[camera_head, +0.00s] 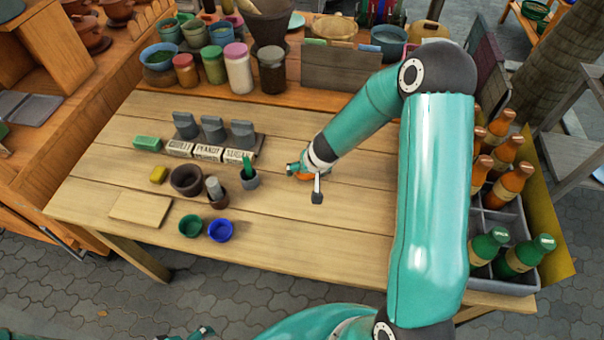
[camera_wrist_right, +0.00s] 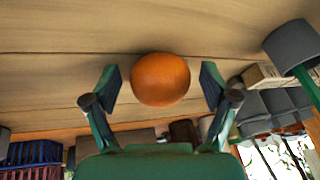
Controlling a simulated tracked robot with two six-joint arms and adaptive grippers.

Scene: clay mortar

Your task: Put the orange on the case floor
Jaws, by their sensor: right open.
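The orange (camera_head: 301,178) lies on the wooden table, mostly hidden behind my right gripper (camera_head: 304,185) in the head view. In the right wrist view the orange (camera_wrist_right: 160,79) sits between the two open fingers of my right gripper (camera_wrist_right: 160,84), with a gap on each side. The grey divided case (camera_head: 507,287) stands at the table's right end and holds orange-brown and green-capped bottles; my right arm hides part of it. A small part of my left gripper (camera_head: 188,334) shows at the bottom edge, its fingers unclear.
A mortar (camera_head: 186,180), small cups (camera_head: 220,230) and a labelled rack (camera_head: 208,153) stand on the left half of the table (camera_head: 290,245). Jars (camera_head: 238,70) line the back. The table's front middle is clear. A yellow panel (camera_head: 555,215) stands beside the case.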

